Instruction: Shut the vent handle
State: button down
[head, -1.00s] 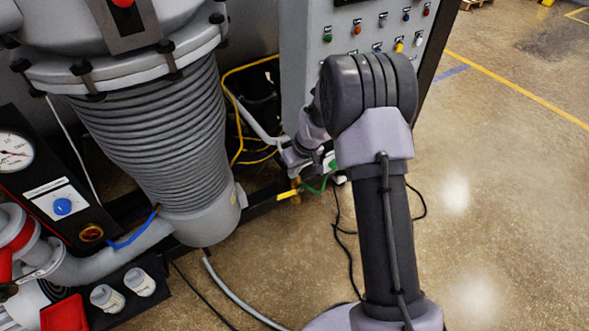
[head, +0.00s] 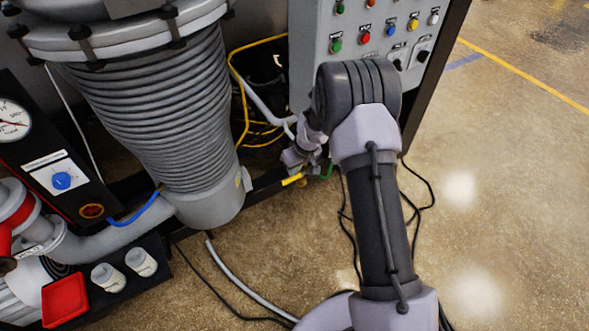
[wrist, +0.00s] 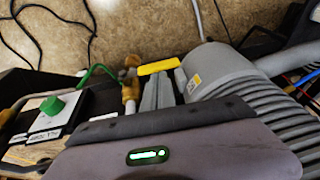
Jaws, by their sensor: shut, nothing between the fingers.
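The vent handle (wrist: 158,66) is a yellow lever in the wrist view. It extends to the right from a brass valve (wrist: 130,88), and it also shows small in the head view (head: 292,179). My gripper's grey fingers (wrist: 164,88) are together and empty, just below the lever in the wrist view. I cannot tell whether they touch it. In the head view my gripper (head: 300,162) is small and partly hidden beside the lever.
A ribbed grey vessel (head: 175,120) stands left of the gripper. A control cabinet (head: 305,60) with buttons stands behind my arm. A green knob (wrist: 52,106) is at the left in the wrist view. Cables lie on the floor; the floor at right is clear.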

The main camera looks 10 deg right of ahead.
jog(key=f+b, duration=0.1)
jog(key=a+f+b, duration=0.1)
jog(key=shift+s+b, duration=0.15)
jog(key=shift+b, duration=0.15)
jog(key=shift+r, duration=0.3)
jog(key=shift+r, duration=0.1)
